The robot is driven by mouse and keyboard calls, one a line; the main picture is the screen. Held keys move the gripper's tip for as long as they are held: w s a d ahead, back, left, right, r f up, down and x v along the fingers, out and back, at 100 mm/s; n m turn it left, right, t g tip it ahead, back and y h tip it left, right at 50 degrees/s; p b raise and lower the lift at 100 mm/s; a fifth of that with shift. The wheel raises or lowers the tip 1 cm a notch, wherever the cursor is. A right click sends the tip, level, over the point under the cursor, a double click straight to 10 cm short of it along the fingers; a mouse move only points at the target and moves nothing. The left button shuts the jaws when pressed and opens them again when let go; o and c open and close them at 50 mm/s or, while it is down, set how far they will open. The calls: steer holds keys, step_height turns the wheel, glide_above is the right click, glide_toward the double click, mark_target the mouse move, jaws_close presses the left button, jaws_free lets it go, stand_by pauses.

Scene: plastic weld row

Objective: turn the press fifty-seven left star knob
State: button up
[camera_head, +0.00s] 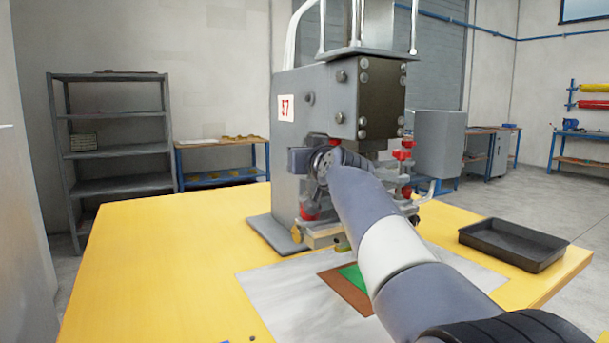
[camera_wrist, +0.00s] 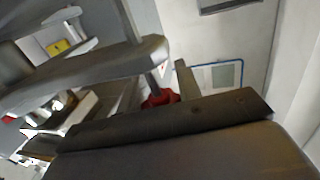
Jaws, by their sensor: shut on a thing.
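The grey press (camera_head: 340,100) stands on the yellow table with a white number label (camera_head: 286,108) in red on its side. My gripper (camera_head: 302,160) is at the left front of the press, and its fingertips are hidden in the head view. In the wrist view my gripper (camera_wrist: 160,90) is shut on a red star knob (camera_wrist: 160,98), which shows just past the dark gripper body. Red parts show close to my gripper (camera_head: 335,142) and lower on the left side (camera_head: 310,213). Which of these is the held knob I cannot tell from the head view.
More red knobs (camera_head: 402,154) are on the right of the press beside a grey box (camera_head: 440,143). A black tray (camera_head: 512,244) lies at the right of the yellow table (camera_head: 170,270). A brown and green pad (camera_head: 345,290) lies in front. The left of the table is clear.

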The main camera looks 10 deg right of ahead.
steer(key=shift+s+f+n+g+y+b, duration=0.1)
steer(key=shift+f+n+g+y+b, duration=0.25)
steer(key=shift+y+b, duration=0.5)
steer(key=shift+s+f+n+g+y+b, duration=0.1)
steer(key=shift+n+y+b, duration=0.35)
steer(key=shift+b, duration=0.8)
steer(key=shift+a+r+n+g+y+b, duration=0.15)
steer(key=shift+n+g+y+b, duration=0.1)
steer(key=shift+n+y+b, duration=0.65)
steer(key=shift+s+a+r+n+g+y, duration=0.1)
steer(key=shift+n+g+y, duration=0.15)
steer(key=shift+y, duration=0.4)
steer(key=shift+s+a+r+n+g+y, duration=0.15)
steer(key=shift+n+y, duration=0.2)
steer(key=shift+y, duration=0.3)
steer(key=o, duration=1)
steer(key=shift+d, duration=0.1)
steer(key=shift+c, duration=0.2)
steer(key=shift+s, duration=0.1)
steer(key=v, duration=1)
steer(key=shift+s+d+p, duration=0.2)
steer(key=shift+s+p, duration=0.05)
steer(key=shift+p, duration=0.05)
